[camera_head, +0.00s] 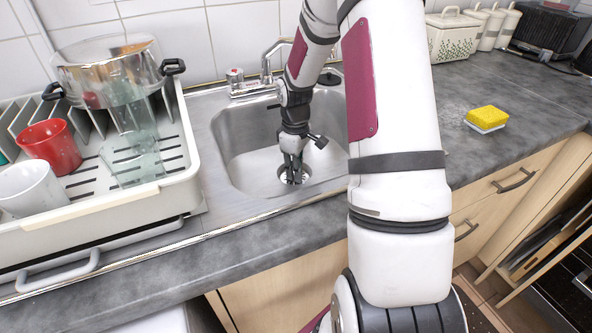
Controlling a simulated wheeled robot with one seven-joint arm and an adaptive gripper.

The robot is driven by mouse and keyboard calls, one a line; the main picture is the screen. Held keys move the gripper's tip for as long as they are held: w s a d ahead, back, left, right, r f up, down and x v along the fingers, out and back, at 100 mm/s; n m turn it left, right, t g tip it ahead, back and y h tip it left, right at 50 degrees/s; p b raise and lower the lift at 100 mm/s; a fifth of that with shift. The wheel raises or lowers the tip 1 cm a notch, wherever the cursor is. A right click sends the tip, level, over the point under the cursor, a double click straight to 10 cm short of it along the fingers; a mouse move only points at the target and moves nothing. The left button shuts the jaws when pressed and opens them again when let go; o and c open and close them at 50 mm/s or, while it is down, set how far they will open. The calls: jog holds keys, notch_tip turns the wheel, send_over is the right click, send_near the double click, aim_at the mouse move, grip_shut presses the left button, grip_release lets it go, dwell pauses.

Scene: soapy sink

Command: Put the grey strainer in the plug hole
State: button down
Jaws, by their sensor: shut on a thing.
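The steel sink (243,158) is set in the grey worktop. My gripper (292,173) reaches down into it, pointing almost straight down, with its fingertips over the plug hole in the sink floor. It is shut on the grey strainer (293,181), which is small and partly hidden by the fingers. The strainer is at the plug hole, and the hole's rim is hard to tell apart from it. I cannot tell whether the strainer is seated in the hole or just above it.
A tap (269,63) stands behind the sink. A cream dish rack (100,206) at left holds a steel pot (108,68), a red mug (50,147), a white mug (31,188) and glasses. A yellow sponge (487,117) lies on the right worktop, which has free room around it.

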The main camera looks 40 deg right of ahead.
jog(key=c, duration=1.6)
grip_release()
jog(key=shift+f, duration=0.15)
notch_tip(320, 180, up, 12)
jog(key=f+p, duration=0.1)
jog(key=p, duration=0.1)
jog(key=s+a+r+m, duration=0.1)
jog(key=s+a+r, duration=0.4)
jog(key=a+r, duration=0.45)
jog(key=s+a+r+m, duration=0.1)
jog(key=s+a, duration=0.3)
jog(key=s, duration=0.4)
jog(key=s+a+r+m+t, duration=0.1)
jog(key=s+a+r, duration=0.2)
jog(key=s, duration=0.5)
jog(key=s+a+r+m+t, duration=0.1)
jog(key=s+a+r, duration=0.1)
jog(key=s+a, duration=0.3)
jog(key=s, duration=0.2)
jog(key=shift+s+a+r+m, duration=0.3)
jog(key=shift+s+a, duration=0.05)
jog(key=shift+s, duration=0.05)
